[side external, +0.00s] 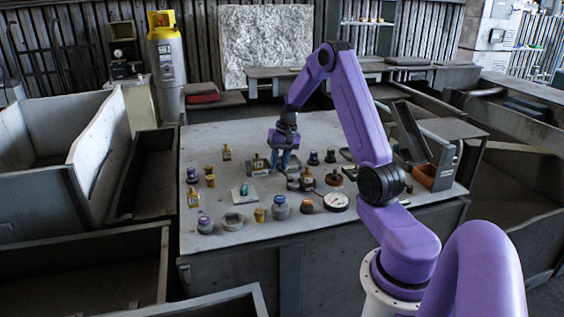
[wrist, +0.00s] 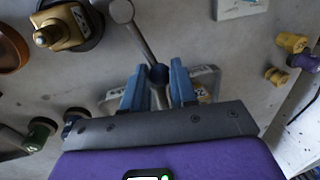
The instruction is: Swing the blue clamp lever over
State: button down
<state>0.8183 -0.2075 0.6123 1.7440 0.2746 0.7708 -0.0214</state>
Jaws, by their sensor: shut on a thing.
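My gripper (side external: 284,160) points down over the middle of the table, among small parts. In the wrist view its two blue fingers (wrist: 158,76) are close on either side of the dark blue round end of the clamp lever (wrist: 158,75), and I take it to be shut on that. The lever's grey bar (wrist: 139,42) runs from between the fingers up and left to a rounded grey end. Below the fingers, a pale base with printed labels is partly hidden by my gripper. In the side view the lever cannot be made out clearly.
In the wrist view a brass fitting (wrist: 65,27) lies left of the lever, and yellow and purple parts (wrist: 291,42) lie at right. The table (side external: 330,128) holds several small fittings, a round gauge (side external: 336,202) and a tilted dark panel (side external: 410,130) at right.

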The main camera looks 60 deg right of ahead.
jog(key=a+n, duration=0.1)
jog(key=w+a+n, duration=0.1)
jog(key=n, duration=0.1)
jog(key=shift+n+g, duration=0.3)
jog(key=a+n, duration=0.1)
jog(key=n, duration=0.1)
jog(key=a+n, duration=0.1)
jog(key=shift+a+n+g+y, duration=0.1)
jog(key=shift+n+g+y, duration=0.2)
jog(key=shift+n, duration=0.1)
jog(key=n, duration=0.1)
jog(key=a+n, duration=0.1)
jog(key=shift+s+a+r+n+g, duration=0.1)
jog(key=shift+a+n+g, duration=0.15)
jog(key=shift+n+g, duration=0.05)
jog(key=shift+s+a+n+g, duration=0.1)
jog(key=shift+s+a+n, duration=0.15)
jog(key=shift+n, duration=0.4)
jog(key=shift+s+a+n+g, duration=0.1)
jog(key=shift+a+n, duration=0.3)
jog(key=shift+n, duration=0.2)
jog(key=shift+s+a+n+g, duration=0.1)
jog(key=shift+s+a+n, duration=0.15)
jog(key=shift+n, duration=0.4)
jog(key=shift+a, duration=0.1)
jog(key=c, duration=0.9)
grip_release()
jog(key=v, duration=1.7)
jog(key=shift+r, duration=0.2)
